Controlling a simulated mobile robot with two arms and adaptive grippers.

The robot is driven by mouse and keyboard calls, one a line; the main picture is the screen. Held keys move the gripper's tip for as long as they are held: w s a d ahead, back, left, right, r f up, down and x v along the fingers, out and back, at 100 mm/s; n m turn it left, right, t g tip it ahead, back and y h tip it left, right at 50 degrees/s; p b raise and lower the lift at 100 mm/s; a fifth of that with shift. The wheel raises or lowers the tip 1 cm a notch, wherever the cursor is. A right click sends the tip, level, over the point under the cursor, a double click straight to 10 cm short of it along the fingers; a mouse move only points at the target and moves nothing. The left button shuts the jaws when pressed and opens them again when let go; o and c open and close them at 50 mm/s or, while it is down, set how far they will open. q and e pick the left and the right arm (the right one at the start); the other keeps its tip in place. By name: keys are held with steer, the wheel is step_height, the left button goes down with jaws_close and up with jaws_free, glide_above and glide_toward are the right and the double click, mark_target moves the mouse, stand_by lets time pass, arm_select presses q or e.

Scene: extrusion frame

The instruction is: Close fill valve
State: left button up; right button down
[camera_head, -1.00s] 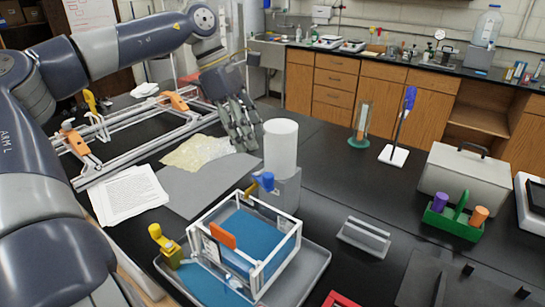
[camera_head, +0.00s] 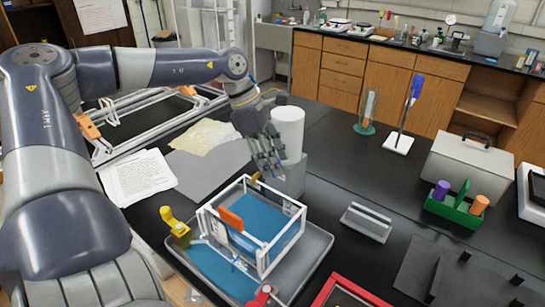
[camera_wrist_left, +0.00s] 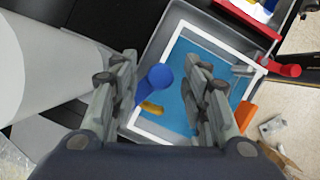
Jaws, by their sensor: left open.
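My left gripper (camera_head: 268,168) is open, its fingers pointing down in front of the white cylinder (camera_head: 288,130) and its grey stand (camera_head: 291,180). In the left wrist view, a blue valve handle (camera_wrist_left: 158,77) lies between the spread fingers (camera_wrist_left: 160,85), with a gap on both sides. The gripper hides this handle in the head view. A yellow valve (camera_head: 175,222) and a red valve (camera_head: 262,296) are at the white-framed tank (camera_head: 292,262). No label tells which one is the fill valve. My right gripper is not in view.
The tank stands in a grey tray (camera_head: 325,240) and holds blue liquid, with an orange plate (camera_head: 231,219) on its frame. Papers (camera_head: 138,177) lie to the left. A grey bracket (camera_head: 367,222) stands to the right.

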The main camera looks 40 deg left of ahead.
arm_select(q)
steer(key=shift+c, duration=1.3)
steer(key=c, duration=0.5)
jaws_close()
steer(key=shift+w+f+b, duration=0.1)
steer(key=shift+b, duration=0.35)
steer(key=n+b, duration=0.1)
steer(key=b, duration=0.1)
steer(key=w+n+t+b, duration=0.1)
steer(key=n+b, duration=0.1)
steer(key=shift+d+f+y, duration=0.15)
steer(key=shift+y, duration=0.25)
steer(key=shift+w+r+n+b, duration=0.3)
steer(key=shift+n+b, duration=0.35)
steer(key=shift+n, duration=0.05)
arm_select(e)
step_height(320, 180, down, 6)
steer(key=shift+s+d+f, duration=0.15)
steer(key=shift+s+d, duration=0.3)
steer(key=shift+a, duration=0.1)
